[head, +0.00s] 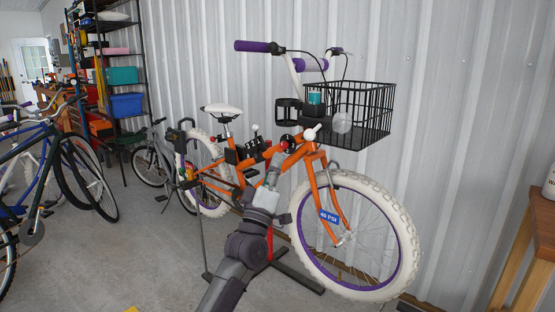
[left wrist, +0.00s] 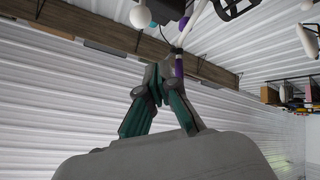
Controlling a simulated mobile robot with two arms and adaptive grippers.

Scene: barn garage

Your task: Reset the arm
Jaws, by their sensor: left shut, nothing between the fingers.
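My left arm reaches up from the bottom middle of the head view. Its gripper (head: 271,178) is small there, in front of the orange frame of a bicycle (head: 318,186). I cannot tell from the head view whether it touches the frame. In the left wrist view the fingers of the left gripper (left wrist: 160,76) meet at their tips, shut and empty. My right gripper is not in view.
The orange bicycle has white tires, purple rims and a black wire basket (head: 352,113), and stands before a corrugated wall (head: 450,130). Other bicycles (head: 70,175) and a shelf rack (head: 110,65) are at left. A wooden table (head: 540,232) is at right. The concrete floor (head: 130,255) at lower left is mostly clear.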

